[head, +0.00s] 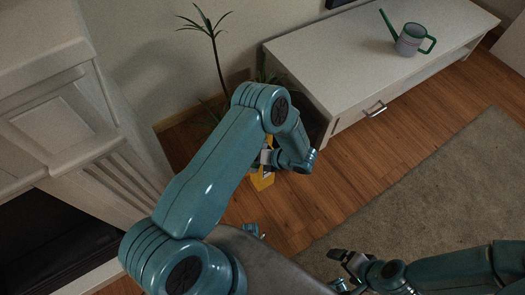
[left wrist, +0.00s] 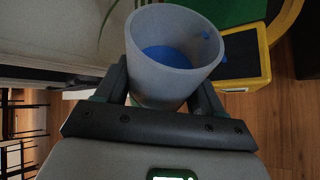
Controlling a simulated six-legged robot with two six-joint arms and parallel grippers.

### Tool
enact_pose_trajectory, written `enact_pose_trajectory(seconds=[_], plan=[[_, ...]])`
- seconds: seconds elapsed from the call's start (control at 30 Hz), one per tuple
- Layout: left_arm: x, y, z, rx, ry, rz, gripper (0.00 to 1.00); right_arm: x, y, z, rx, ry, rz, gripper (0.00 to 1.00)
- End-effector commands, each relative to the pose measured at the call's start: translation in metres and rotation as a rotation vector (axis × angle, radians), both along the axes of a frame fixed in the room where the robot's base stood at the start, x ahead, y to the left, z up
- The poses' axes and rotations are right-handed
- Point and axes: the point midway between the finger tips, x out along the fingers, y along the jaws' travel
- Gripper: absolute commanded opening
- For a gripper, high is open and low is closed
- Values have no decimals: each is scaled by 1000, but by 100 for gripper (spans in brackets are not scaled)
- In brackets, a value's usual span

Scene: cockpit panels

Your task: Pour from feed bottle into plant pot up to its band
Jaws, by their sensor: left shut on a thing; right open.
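My left gripper (left wrist: 165,90) is shut on a grey, open-topped cylindrical vessel (left wrist: 147,82), which looks like the feed bottle. Blue contents (left wrist: 165,57) show inside it, and a small blue mark is near its rim. In the head view, my left gripper (head: 268,160) is low beyond the bent teal arm, which hides most of it and the bottle. A tall thin-stemmed plant (head: 213,38) stands behind the arm; its base is hidden, and I cannot make out the plant pot or its band. My right gripper (head: 347,265) is open and empty at the bottom right.
A yellow-edged dark object (left wrist: 246,58) is beside the bottle; yellow also shows below the gripper in the head view (head: 263,182). A white low cabinet (head: 345,60) bears a grey-green watering can (head: 410,40). A white fireplace surround (head: 65,120) stands left. The rug (head: 430,190) is clear.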

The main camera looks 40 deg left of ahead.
Motion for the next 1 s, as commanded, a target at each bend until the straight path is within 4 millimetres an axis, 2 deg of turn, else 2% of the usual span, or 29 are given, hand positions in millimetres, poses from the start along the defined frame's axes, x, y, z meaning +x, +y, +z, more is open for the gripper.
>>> enact_pose_trajectory(seconds=[1.0], plan=[[0,0,4,-5,54,1,29,0,0,-2,0,0,0,98]])
